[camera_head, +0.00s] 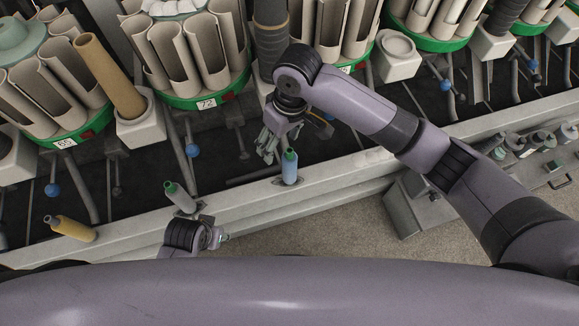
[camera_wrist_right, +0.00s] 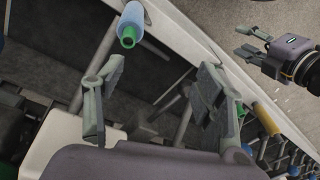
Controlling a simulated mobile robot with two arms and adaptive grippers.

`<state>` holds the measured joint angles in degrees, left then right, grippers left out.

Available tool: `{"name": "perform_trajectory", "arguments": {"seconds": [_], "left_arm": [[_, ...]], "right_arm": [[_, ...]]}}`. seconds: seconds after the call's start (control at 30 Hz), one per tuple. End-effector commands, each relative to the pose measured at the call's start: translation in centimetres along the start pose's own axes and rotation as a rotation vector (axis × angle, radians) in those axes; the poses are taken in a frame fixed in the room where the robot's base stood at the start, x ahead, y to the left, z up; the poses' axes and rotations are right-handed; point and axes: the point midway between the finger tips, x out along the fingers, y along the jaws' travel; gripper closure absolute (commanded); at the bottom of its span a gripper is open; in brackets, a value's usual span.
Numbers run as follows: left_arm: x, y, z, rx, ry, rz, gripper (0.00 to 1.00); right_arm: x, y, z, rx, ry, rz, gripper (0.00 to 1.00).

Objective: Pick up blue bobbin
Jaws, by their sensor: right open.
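The blue bobbin (camera_head: 290,170) with a green tip stands on the pale rail in the middle of the head view. In the right wrist view it shows at the top (camera_wrist_right: 131,18), beyond the left finger. My right gripper (camera_head: 268,150) is open and empty, close beside the bobbin on its left, apart from it. Its two spread fingers show in the right wrist view (camera_wrist_right: 160,85) with no bobbin between them. My left gripper (camera_head: 219,237) is low at the rail's front; its fingers look parted and empty in the right wrist view (camera_wrist_right: 248,43).
A grey-white bobbin (camera_head: 180,197) and a yellow bobbin (camera_head: 72,228) are on the rail (camera_head: 130,232) to the left. Green round magazines (camera_head: 205,97) with beige tubes stand behind. Levers with blue balls (camera_head: 192,150) rise between. Several small bobbins stand at the far right.

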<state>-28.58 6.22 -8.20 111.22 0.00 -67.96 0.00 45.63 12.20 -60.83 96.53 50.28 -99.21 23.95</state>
Motion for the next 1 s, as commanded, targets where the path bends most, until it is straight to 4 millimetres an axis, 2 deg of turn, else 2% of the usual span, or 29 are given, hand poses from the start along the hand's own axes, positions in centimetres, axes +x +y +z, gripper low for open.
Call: {"name": "perform_trajectory", "arguments": {"seconds": [0.03,0.1,0.23,0.33,0.47,0.63,1.0], "left_arm": [[0.0,0.0,0.0,0.0,0.0,0.0,0.6],[0.0,0.0,0.0,0.0,0.0,0.0,0.6],[-0.1,0.0,0.0,0.0,0.0,0.0,0.6],[-0.4,0.0,-0.2,-0.001,0.004,0.0,0.6],[-1.9,-0.1,-0.7,-0.002,0.015,-0.002,0.6],[-4.8,-0.2,-1.4,-0.005,0.032,-0.005,0.6],[-10.7,-0.4,-1.6,-0.008,0.059,-0.01,0.6]], "right_arm": [[-0.7,1.2,-0.4,0.004,-0.023,0.035,0.36],[-1.3,2.3,-0.6,0.016,-0.055,0.068,0.36],[-2.1,3.6,-0.8,0.033,-0.093,0.104,0.36],[-1.7,4.1,-0.7,0.04,-0.104,0.114,0.36],[0.2,4.3,-0.4,0.041,-0.107,0.113,0.36],[3.2,4.6,-0.2,0.04,-0.105,0.112,0.36],[8.8,5.2,0.4,0.04,-0.104,0.113,0.36]]}}
